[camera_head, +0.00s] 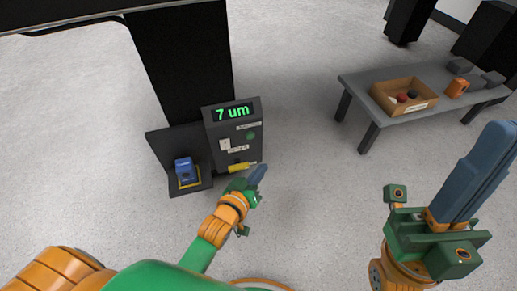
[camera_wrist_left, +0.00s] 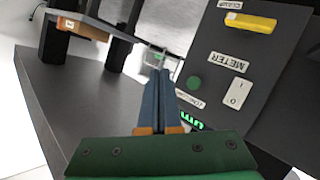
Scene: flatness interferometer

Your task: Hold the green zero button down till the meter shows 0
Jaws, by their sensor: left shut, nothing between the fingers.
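The meter box (camera_head: 213,146) is dark grey, and its green display (camera_head: 233,112) reads "7 um". The round green button (camera_head: 251,136) is on its front at the right; it also shows in the wrist view (camera_wrist_left: 194,83). My left gripper (camera_head: 262,168) is shut and empty, near the lower right of the box. In the wrist view its blue fingertips (camera_wrist_left: 161,75) appear just left of the button, with nothing seen touching it. My right gripper (camera_head: 497,140) is raised at the far right; whether its fingers are parted is unclear.
A white rocker switch (camera_head: 225,144) and a yellow clamp lever (camera_head: 241,167) are on the same box. A blue block (camera_head: 184,170) sits on a yellow-edged pad at left. A grey bench (camera_head: 385,119) at right holds an open cardboard box (camera_head: 383,101) and an orange object (camera_head: 457,88).

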